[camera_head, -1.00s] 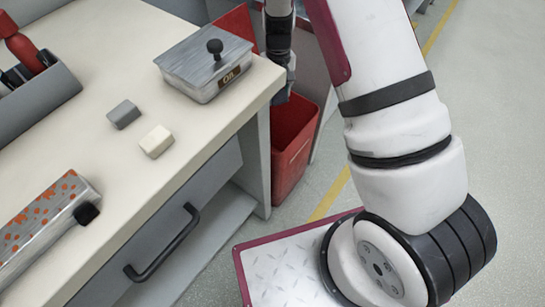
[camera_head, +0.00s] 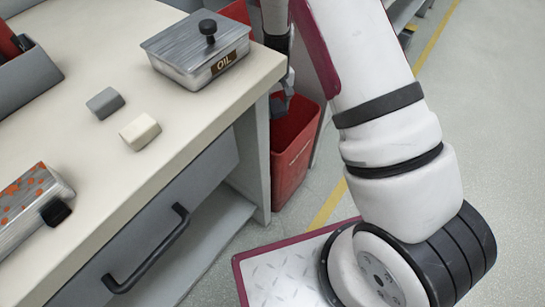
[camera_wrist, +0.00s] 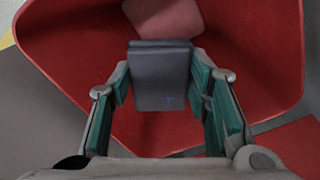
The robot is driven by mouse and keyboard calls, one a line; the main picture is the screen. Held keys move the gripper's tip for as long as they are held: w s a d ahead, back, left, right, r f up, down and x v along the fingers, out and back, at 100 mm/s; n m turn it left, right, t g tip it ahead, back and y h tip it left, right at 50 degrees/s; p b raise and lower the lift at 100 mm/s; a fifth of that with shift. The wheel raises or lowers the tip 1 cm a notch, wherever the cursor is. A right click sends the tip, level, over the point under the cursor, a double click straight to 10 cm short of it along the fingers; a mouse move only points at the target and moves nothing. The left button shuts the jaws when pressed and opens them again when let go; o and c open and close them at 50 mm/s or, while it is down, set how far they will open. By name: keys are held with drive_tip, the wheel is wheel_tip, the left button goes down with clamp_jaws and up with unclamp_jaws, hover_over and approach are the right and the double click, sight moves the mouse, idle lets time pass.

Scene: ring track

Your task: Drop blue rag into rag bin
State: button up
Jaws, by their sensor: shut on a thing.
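My gripper (camera_wrist: 161,88) is shut on a slate-blue folded piece, the blue rag (camera_wrist: 163,82), in the wrist view. The red rag bin (camera_wrist: 70,45) lies below it, its opening facing the camera. A pinkish-red folded piece (camera_wrist: 165,18) shows inside the bin, beyond the held rag. In the head view the bin (camera_head: 291,160) stands on the floor beside the bench's right end. My gripper (camera_head: 284,88) is above the bin's mouth, partly hidden by the bench corner and my arm. The rag's height above the rim is hard to tell.
The bench (camera_head: 150,180) carries a metal oil tin (camera_head: 195,60) near its right corner, a grey block (camera_head: 105,102), a cream block (camera_head: 140,131) and a rust-spotted metal box (camera_head: 25,210). Its edge is close to my gripper. Floor to the right is open.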

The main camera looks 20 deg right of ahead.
drive_tip(key=o, duration=1.4)
wheel_tip(320, 180, up, 12)
